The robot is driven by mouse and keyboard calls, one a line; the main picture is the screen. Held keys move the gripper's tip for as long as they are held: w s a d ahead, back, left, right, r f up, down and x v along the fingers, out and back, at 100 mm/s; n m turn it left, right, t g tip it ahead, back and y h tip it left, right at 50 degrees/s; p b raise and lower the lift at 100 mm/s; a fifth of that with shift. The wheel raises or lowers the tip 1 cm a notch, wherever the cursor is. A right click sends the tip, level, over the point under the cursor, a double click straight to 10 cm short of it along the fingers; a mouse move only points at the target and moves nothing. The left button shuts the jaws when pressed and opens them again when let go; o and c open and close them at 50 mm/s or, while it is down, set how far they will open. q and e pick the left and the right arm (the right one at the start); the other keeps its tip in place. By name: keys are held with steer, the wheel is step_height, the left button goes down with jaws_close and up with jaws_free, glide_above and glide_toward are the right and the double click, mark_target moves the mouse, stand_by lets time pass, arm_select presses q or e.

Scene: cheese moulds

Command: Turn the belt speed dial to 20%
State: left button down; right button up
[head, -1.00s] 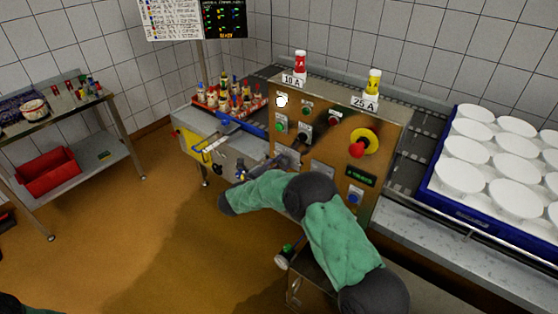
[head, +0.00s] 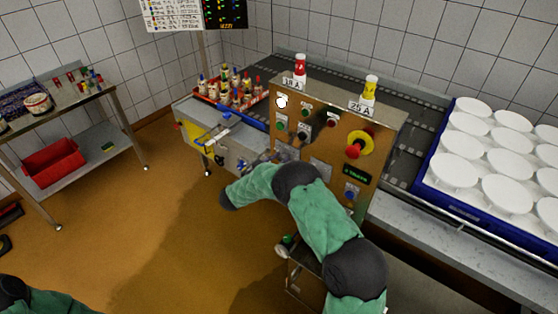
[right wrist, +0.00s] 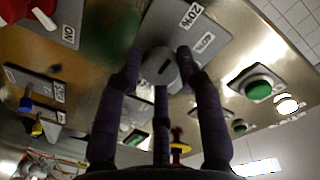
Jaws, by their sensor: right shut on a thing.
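The belt speed dial (right wrist: 158,67) is a grey round knob on the control panel (head: 330,148). In the right wrist view it sits on a grey plate, with a 20% label (right wrist: 190,14) and a second, hard-to-read label (right wrist: 204,43) beside it. My right gripper (right wrist: 163,65) is shut on the dial, its dark fingers around the knob. The pointer's exact setting is unclear. Only part of my left arm shows at bottom left.
A blue crate (head: 425,170) of white moulds is at right.

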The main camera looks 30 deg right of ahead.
steer(key=shift+a+f+n, duration=0.1)
steer(key=shift+n, duration=0.2)
steer(key=o, duration=1.1)
steer(key=shift+w, duration=0.1)
steer(key=shift+o, duration=0.2)
steer(key=v, duration=1.2)
